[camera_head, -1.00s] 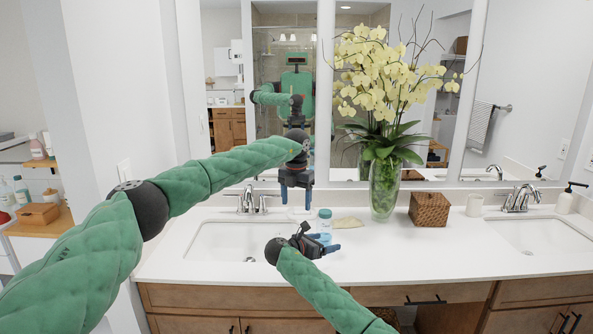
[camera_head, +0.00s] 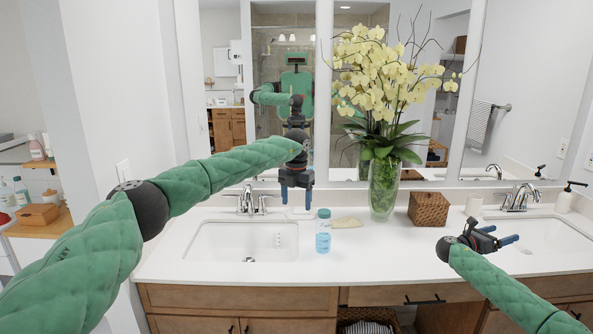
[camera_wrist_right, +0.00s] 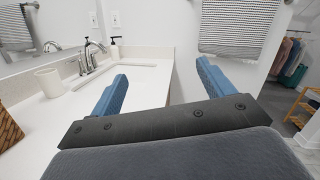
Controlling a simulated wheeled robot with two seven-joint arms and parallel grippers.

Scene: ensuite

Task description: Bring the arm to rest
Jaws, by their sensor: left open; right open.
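My right gripper (camera_head: 508,241) is open and empty over the right part of the counter, in front of the right sink. Its two blue fingers stand apart in the right wrist view (camera_wrist_right: 160,85), with nothing between them. My left gripper (camera_head: 297,194) is open and points down above the counter behind the left sink, near the faucet. A clear bottle of blue liquid (camera_head: 323,232) stands upright on the counter right of the left sink, apart from both grippers.
A glass vase (camera_head: 384,188) with yellow orchids stands near the mirror, with a woven box (camera_head: 429,209) and a white cup (camera_head: 473,204) to its right. Faucets (camera_head: 521,197) rise behind the sinks. The middle counter front is clear.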

